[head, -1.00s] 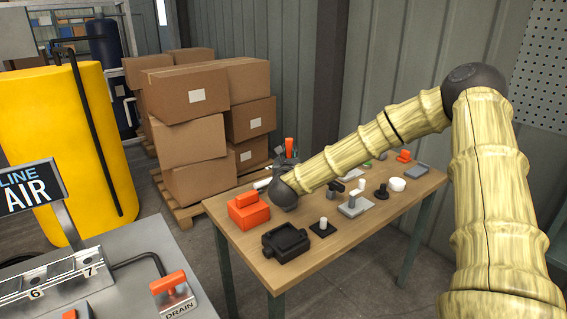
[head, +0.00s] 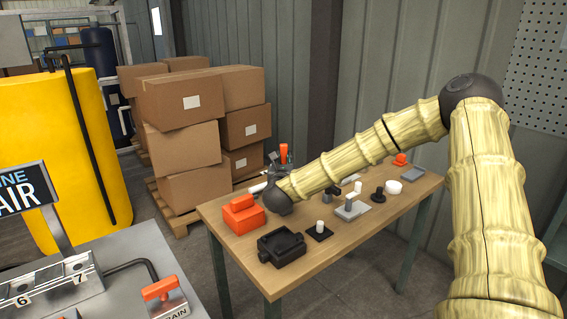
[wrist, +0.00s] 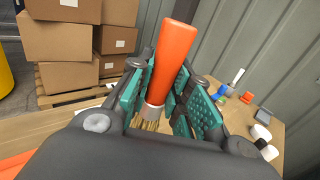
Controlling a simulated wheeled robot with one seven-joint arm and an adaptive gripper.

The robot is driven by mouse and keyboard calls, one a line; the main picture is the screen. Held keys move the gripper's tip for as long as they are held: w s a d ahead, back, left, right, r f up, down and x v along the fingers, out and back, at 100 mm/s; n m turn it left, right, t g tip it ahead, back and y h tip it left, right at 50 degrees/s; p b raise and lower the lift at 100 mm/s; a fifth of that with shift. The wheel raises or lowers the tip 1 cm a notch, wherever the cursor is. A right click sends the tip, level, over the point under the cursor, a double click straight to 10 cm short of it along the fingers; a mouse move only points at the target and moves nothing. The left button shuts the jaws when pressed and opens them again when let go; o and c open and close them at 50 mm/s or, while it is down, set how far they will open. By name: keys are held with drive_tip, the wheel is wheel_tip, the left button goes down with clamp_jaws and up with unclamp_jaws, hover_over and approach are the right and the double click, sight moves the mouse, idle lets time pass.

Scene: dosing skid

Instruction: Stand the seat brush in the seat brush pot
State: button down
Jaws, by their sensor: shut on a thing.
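The seat brush (wrist: 172,55) has an orange handle, a pale metal collar and straw-coloured bristles. In the wrist view it stands between the teal pads of my gripper (wrist: 165,92), which is shut on it, handle up and bristles down, slightly tilted. In the head view its orange handle (head: 284,152) shows above my gripper (head: 279,168), over the table's far left part; my arm hides much of the gripper. I cannot pick out the seat brush pot for sure. A round white dish (head: 394,187) stands on the table's right part, but I cannot tell whether it is the pot.
The wooden table (head: 345,248) holds an orange box (head: 243,215), a black tray (head: 281,247), a black plate with a white peg (head: 320,231) and a grey tray (head: 405,174). Stacked cartons (head: 185,110) stand behind. The table's front right is clear.

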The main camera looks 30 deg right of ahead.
drive_tip(key=shift+f+b, duration=2.15)
drive_tip(key=shift+f, duration=0.35)
drive_tip(key=shift+a+b, duration=0.1)
drive_tip(key=shift+b, duration=1.3)
drive_tip(key=shift+f+b, duration=3.05)
drive_tip(key=shift+b, duration=0.15)
idle(0.6)
drive_tip(key=c, duration=1.2)
unclamp_jaws()
drive_tip(key=shift+c, duration=0.2)
